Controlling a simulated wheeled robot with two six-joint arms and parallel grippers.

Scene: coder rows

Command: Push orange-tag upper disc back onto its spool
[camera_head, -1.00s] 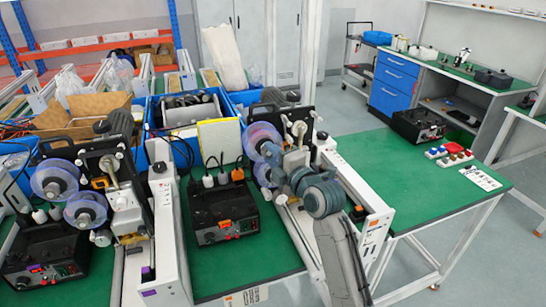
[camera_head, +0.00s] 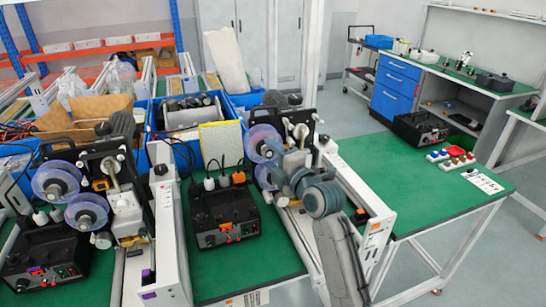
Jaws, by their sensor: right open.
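The coder on the right has a small orange tag (camera_head: 375,227) on its white rail. Its upper disc (camera_head: 261,142) is translucent blue-violet and stands at the coder's left side. Its lower disc (camera_head: 263,176) is partly hidden behind my right gripper. My right gripper (camera_head: 275,168) is open beside the discs, just below and right of the upper one. Its fingertips are small and partly lost against the coder, so I cannot tell whether they touch a disc. The upper disc's seating on its spool is too small to judge. My left gripper is not in view.
A second coder with an upper disc (camera_head: 56,181) and lower disc (camera_head: 87,212) stands at left, with a purple tag (camera_head: 149,295). A black control box (camera_head: 224,214) sits between the coders. Blue bins (camera_head: 240,98) stand behind.

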